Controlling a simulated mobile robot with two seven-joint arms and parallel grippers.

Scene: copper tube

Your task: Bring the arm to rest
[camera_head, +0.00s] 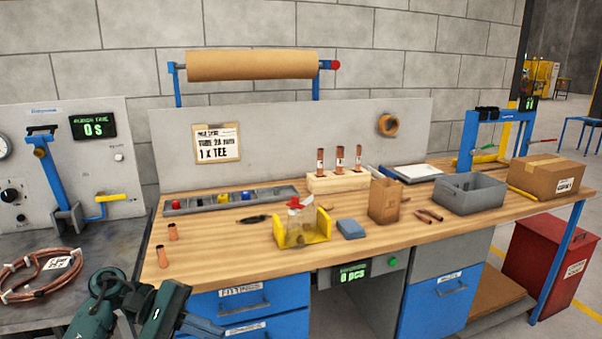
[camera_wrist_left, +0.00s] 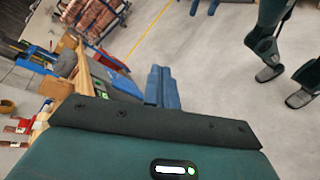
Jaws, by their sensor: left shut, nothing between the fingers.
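My left arm (camera_head: 108,288) comes in at the bottom left of the head view, in front of the bench's left end. My right gripper cannot be made out in the head view.
Two short copper tubes (camera_head: 172,231) stand at the bench's (camera_head: 240,262) left end, close to my arm. A yellow fixture (camera_head: 318,228) is mid-bench. A copper coil (camera_head: 40,272) lies on the left table. A grey bin (camera_head: 470,200) and carton (camera_head: 545,178) are right. Floor (camera_wrist_left: 205,60) looks open.

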